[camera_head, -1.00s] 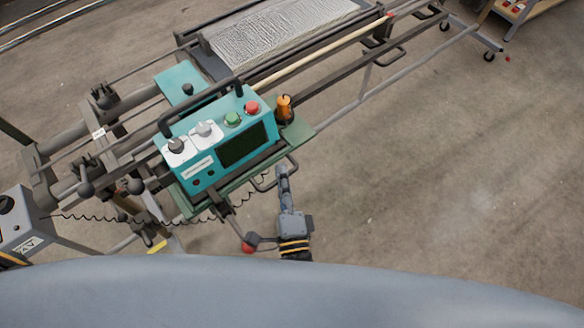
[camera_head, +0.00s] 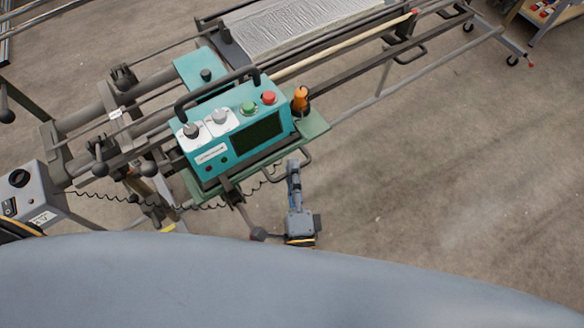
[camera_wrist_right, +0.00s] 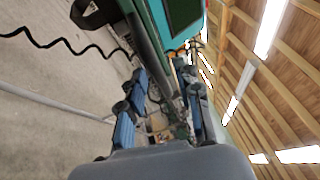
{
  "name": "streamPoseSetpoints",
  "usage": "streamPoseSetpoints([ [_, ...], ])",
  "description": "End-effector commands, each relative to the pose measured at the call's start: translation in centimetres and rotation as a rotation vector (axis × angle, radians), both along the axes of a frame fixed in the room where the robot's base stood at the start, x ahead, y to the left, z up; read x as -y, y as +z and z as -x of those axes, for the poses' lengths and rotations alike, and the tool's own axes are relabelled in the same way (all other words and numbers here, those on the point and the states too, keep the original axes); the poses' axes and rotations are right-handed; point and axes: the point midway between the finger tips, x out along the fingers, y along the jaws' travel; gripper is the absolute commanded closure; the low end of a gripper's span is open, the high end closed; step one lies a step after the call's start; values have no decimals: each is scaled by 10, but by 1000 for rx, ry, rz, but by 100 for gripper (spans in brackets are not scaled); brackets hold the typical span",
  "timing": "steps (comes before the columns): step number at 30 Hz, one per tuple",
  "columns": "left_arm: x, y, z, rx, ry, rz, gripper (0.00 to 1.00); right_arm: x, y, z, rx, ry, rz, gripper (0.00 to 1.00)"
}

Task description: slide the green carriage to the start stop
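The green carriage (camera_head: 318,127) sits across the rails of the frame and bears a teal control box (camera_head: 215,165) with a screen and knobs. A dark loop handle (camera_head: 307,157) sticks out from its near right edge. My right gripper (camera_head: 293,168) is at this handle, its fingertips overlapping the handle in the head view. In the right wrist view, the blue-padded fingers (camera_wrist_right: 165,105) stand apart with a visible gap, and I see no firm grip. Contact with the handle is unclear. My left gripper is out of view. I cannot make out which part is the start stop.
A lever with a dark ball (camera_head: 258,234) hangs just left of my right wrist. A coiled cable (camera_head: 205,207) runs from a grey box (camera_head: 32,195) toward the carriage. Long rails (camera_head: 385,55) extend to the upper right. The floor at right is clear.

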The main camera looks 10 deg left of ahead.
Motion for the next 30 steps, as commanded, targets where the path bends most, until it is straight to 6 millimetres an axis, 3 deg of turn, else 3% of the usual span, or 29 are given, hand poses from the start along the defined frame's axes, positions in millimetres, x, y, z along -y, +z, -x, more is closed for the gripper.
streamPoseSetpoints([
  [9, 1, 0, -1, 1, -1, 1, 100, 16, -12, 64, -5, 3, 2, 66],
  [15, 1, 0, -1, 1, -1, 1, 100, 24, -16, 95, -3, 3, 1, 66],
  [21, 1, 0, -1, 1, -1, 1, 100, 27, -18, 107, -2, 3, 0, 66],
  [30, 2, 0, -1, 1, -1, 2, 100, 27, -18, 107, -2, 2, 1, 66],
])
